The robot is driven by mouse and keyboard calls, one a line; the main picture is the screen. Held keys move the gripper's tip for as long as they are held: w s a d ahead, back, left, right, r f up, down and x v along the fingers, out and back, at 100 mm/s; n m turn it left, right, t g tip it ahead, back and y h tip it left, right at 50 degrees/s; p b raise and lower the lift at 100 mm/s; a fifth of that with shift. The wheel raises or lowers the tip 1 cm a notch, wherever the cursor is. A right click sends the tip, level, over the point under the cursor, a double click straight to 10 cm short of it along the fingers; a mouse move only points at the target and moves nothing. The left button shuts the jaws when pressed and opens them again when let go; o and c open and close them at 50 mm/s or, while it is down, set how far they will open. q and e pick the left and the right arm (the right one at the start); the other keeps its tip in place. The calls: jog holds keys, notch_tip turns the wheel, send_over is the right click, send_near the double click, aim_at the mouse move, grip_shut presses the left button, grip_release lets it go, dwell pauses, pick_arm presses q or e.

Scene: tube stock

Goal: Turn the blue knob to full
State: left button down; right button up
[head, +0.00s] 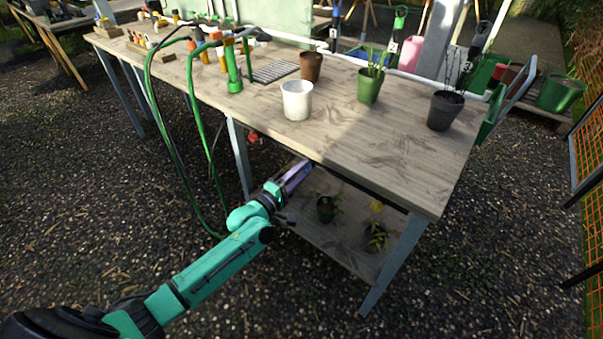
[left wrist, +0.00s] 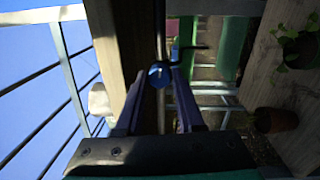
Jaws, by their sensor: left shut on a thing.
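The blue knob (left wrist: 159,75) shows in the left wrist view, between the tips of my gripper's fingers. My left gripper (left wrist: 160,84) is shut on it, with one finger on each side. Part of the knob is covered by the fingers. In the head view my left gripper (head: 298,174) reaches under the front edge of the workbench (head: 390,150). The knob cannot be made out there. My right gripper is in neither view.
A white pot (head: 297,99), a brown pot (head: 311,67), a green pot (head: 370,85) and a dark pot (head: 444,110) stand on the bench. Potted plants stand on the lower shelf (head: 345,238). A green hose (head: 205,140) hangs left of my arm. A red handle (head: 253,136) sits under the bench edge.

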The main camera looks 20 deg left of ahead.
pick_arm(q)
jog(key=m, duration=0.8)
jog(key=shift+m, duration=0.4)
jog(key=m, duration=0.4)
jog(key=m+p, duration=0.1)
jog(key=m, duration=0.3)
jog(key=shift+m+g+h, duration=0.3)
jog(key=shift+g, duration=0.1)
jog(key=c, duration=0.5)
grip_release()
jog(key=shift+c, duration=0.2)
